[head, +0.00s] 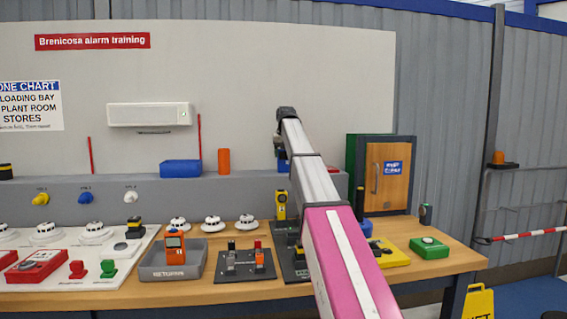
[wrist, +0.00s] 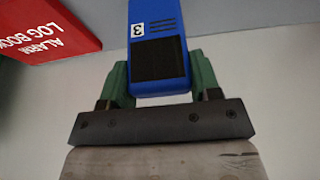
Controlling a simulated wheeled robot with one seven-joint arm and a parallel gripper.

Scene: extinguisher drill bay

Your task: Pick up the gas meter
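A blue handheld device (wrist: 158,18) with slots, a dark panel and a "3" label sits between the green fingers of my gripper (wrist: 160,85). Both fingers lie flush against its sides. In the head view, a blue patch (head: 283,164) shows beside my arm above the grey ledge; the arm hides the rest and my fingers. An orange handheld device (head: 175,246) with a small screen stands in the grey returns tray (head: 160,273). A yellow handheld device (head: 281,205) stands upright left of my arm. No readable label says which of these is the gas meter.
A red alarm log book (wrist: 45,28) lies close at upper left in the wrist view. A wooden-door cabinet (head: 387,178) stands right of my arm. The bench (head: 440,258) is crowded.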

